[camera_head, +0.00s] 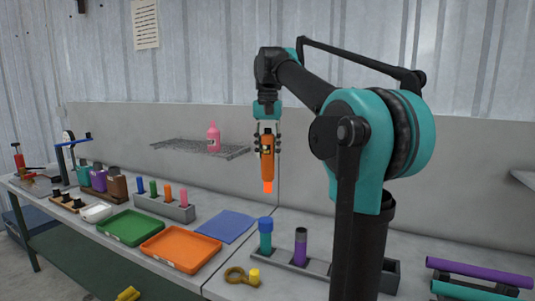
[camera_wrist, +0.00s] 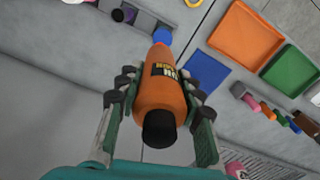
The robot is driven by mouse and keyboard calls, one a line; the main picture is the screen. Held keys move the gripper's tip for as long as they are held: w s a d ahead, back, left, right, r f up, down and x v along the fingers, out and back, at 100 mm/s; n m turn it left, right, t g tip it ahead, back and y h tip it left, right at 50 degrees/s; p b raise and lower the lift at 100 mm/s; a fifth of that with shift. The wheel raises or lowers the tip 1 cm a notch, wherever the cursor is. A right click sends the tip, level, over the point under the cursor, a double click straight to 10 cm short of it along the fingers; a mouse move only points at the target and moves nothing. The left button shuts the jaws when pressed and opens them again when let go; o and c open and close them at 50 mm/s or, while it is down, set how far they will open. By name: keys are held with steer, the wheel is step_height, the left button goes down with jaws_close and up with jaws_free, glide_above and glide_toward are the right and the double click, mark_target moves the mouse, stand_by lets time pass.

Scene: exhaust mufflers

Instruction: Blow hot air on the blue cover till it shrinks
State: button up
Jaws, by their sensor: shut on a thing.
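My gripper (camera_head: 267,136) is shut on an orange hot-air tool (camera_head: 267,158) and holds it upright, nozzle down, above the bench. The tool's tip glows orange in the head view. In the wrist view the tool (camera_wrist: 160,95) sits between my gripper's fingers (camera_wrist: 158,88), with its black end toward the camera. The blue cover (camera_head: 265,223) sits on top of a teal cylinder (camera_head: 265,241) standing in a grey holder. The nozzle is above the cover and apart from it. In the wrist view the blue cover (camera_wrist: 163,36) shows just past the tool's far end, which partly hides it.
A blue mat (camera_head: 226,227), an orange tray (camera_head: 181,249) and a green tray (camera_head: 131,228) lie to the left. A yellow tape ring (camera_head: 235,275) lies in front. A pink bottle (camera_head: 214,137) stands on a mesh shelf behind.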

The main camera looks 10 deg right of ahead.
mark_target(265, 170)
steer(key=shift+w+a+f, duration=0.1)
steer(key=shift+w+a, duration=0.15)
steer(key=shift+a, duration=0.15)
steer(key=shift+f, duration=3.35)
steer(key=shift+r, duration=5.05)
step_height(265, 170, down, 10)
steer(key=shift+f, duration=0.1)
